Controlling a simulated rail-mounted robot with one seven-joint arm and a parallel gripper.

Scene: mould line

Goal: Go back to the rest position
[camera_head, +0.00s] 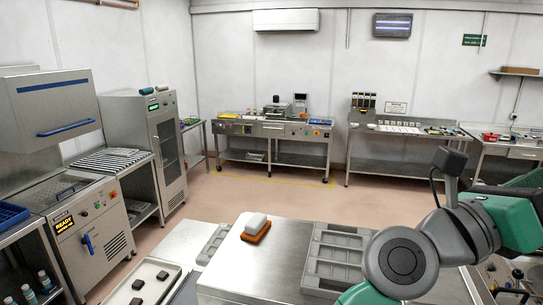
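My arm (440,240), with green and grey links, is folded at the lower right, in front of the steel table (285,265). A small dark box with a cable (450,160) sits on top of an upper arm link. My gripper's fingers do not show, so I cannot see whether it holds anything. A white block with an orange-brown base (256,226) rests on the table, apart from my arm. A grey mould tray with several compartments (316,262) lies to its right, its right part hidden by my arm.
A tray with dark blocks (122,292) is at the lower left, near a second grey mould (212,247). A machine showing READY (88,225) and a tall cabinet (168,150) stand at left. Benches (270,131) line the back wall. The floor between (260,190) is clear.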

